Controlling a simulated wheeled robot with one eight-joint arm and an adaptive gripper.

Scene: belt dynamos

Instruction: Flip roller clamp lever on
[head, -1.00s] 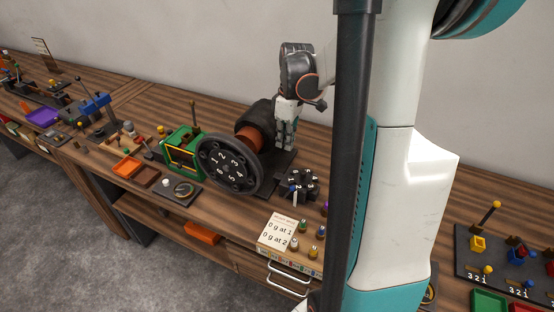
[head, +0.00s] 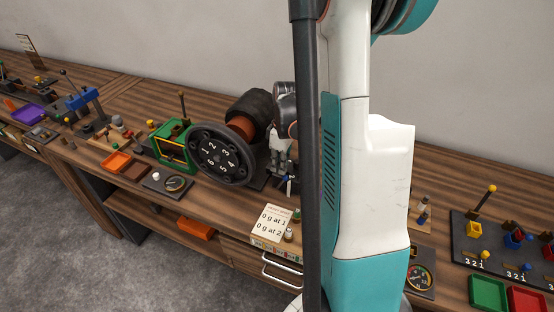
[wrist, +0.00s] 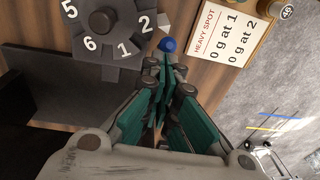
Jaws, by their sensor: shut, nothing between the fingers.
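My gripper (head: 285,178) is down beside the large black numbered wheel (head: 225,160), to its right. In the wrist view its fingers (wrist: 161,72) are together with nothing between them. A blue ball knob (wrist: 168,45) lies just beyond the fingertips; I cannot tell whether they touch it. Beside the knob is a dark dial block (wrist: 103,48) with white numbers. An upright lever (head: 182,104) stands on the green frame (head: 172,150) left of the wheel. No label shows which of these is the roller clamp lever.
A "heavy spot" card (head: 270,222) stands near the bench front, also at upper right in the wrist view (wrist: 222,32). A panel with coloured levers (head: 500,240) is at right. My arm hides the bench middle.

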